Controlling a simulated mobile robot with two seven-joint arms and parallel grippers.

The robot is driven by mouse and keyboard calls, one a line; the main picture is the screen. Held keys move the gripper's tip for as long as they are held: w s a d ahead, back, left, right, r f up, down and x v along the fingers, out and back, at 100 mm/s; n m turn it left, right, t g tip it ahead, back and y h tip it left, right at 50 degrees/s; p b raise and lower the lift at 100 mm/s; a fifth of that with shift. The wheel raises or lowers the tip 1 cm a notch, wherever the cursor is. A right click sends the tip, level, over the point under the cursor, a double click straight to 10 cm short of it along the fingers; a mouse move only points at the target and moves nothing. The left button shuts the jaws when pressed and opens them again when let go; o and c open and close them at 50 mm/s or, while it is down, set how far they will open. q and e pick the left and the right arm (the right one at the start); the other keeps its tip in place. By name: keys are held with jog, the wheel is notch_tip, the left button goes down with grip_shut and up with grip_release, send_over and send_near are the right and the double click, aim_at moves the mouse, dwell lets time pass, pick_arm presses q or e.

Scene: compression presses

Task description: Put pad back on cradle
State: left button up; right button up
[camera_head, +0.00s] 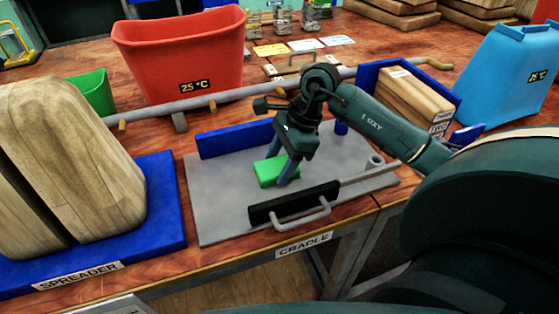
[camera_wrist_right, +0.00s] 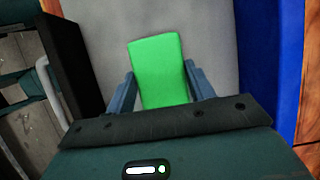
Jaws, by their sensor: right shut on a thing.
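The pad is a bright green block (camera_head: 269,171) in the head view, just at or above the grey plate of the cradle (camera_head: 222,207). My right gripper (camera_head: 284,172) points down over the cradle and is shut on the pad. In the right wrist view the green pad (camera_wrist_right: 160,70) sits between the two blue-grey fingers of the right gripper (camera_wrist_right: 160,88), with the grey plate behind it. I cannot tell whether the pad touches the plate. My left gripper is not in view.
The cradle has a blue wall (camera_head: 235,138) behind and a black block with a handle (camera_head: 294,203) in front. A blue spreader base (camera_head: 165,215) with wooden blocks stands left. A red bin (camera_head: 180,60) and a grey pipe (camera_head: 200,103) lie behind. A blue bin (camera_head: 505,75) stands right.

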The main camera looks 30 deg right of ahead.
jog(key=o, duration=0.9)
jog(key=shift+o, duration=0.2)
jog(key=shift+r+p, duration=0.15)
jog(key=shift+p, duration=0.2)
jog(key=shift+d+r, duration=0.2)
jog(key=shift+r, duration=0.15)
jog(key=v, duration=1.1)
jog(key=shift+r, duration=0.1)
